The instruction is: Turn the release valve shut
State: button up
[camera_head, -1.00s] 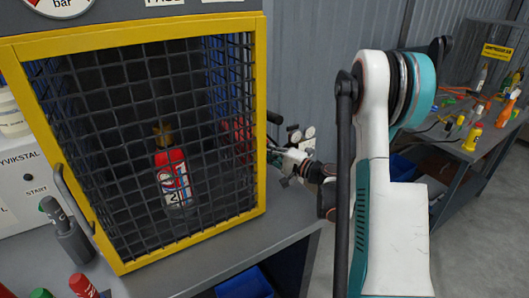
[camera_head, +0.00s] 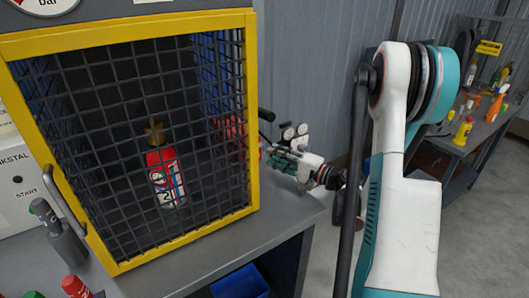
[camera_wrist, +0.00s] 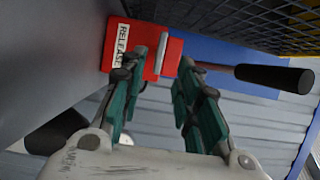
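The release valve is a red block (camera_wrist: 118,58) with a white RELEASE label in the wrist view. A dark red lever with a black handle (camera_wrist: 275,78) extends right from it. In the head view the red body (camera_head: 230,127) shows partly through the cage mesh, and the black handle (camera_head: 266,115) sticks out past the cage's right side. My gripper (camera_wrist: 175,60) is open, its two green-sided fingers apart, with the red block and the lever's root showing between and beyond the tips. I cannot tell whether they touch. It also shows beside the cage in the head view (camera_head: 277,160).
A yellow-framed mesh cage (camera_head: 130,28) stands on the grey bench (camera_head: 215,258), with a red bottle (camera_head: 165,178) inside. A dark holder (camera_head: 68,243) stands front left. A second bench (camera_head: 465,150) with bottles is at the right. The cage mesh (camera_wrist: 270,20) is close by the lever.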

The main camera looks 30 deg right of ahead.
jog(key=shift+v, duration=2)
